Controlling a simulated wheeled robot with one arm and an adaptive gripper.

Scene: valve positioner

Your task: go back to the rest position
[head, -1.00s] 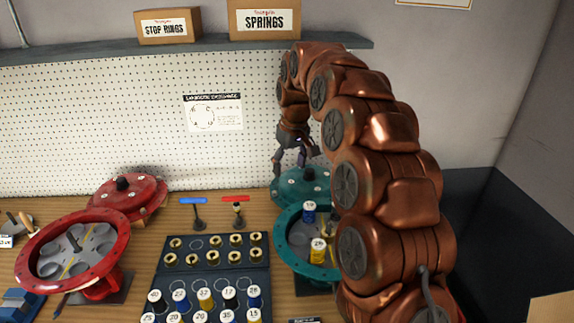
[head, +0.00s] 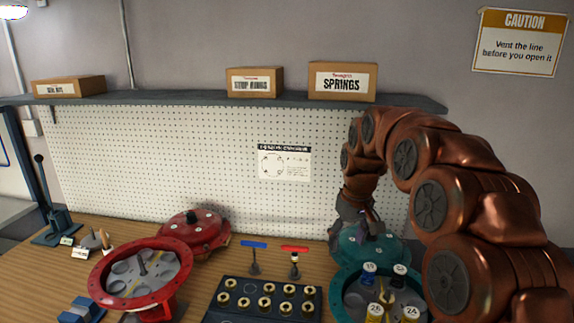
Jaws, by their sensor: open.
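My copper-coloured arm comes in from the right and bends over to the back. My gripper (head: 356,232) points down at the teal lid (head: 372,251), close to it and partly overlapping it in the picture. I cannot tell whether they touch. The gripper is open, with no held object visible. The teal housing (head: 341,290) stands in front of the lid, with several numbered blue, yellow and black springs inside. My arm hides part of its right side.
A red housing (head: 180,298) stands open at left, its red lid (head: 194,235) behind it. A shelf (head: 200,97) with boxes runs above the pegboard.

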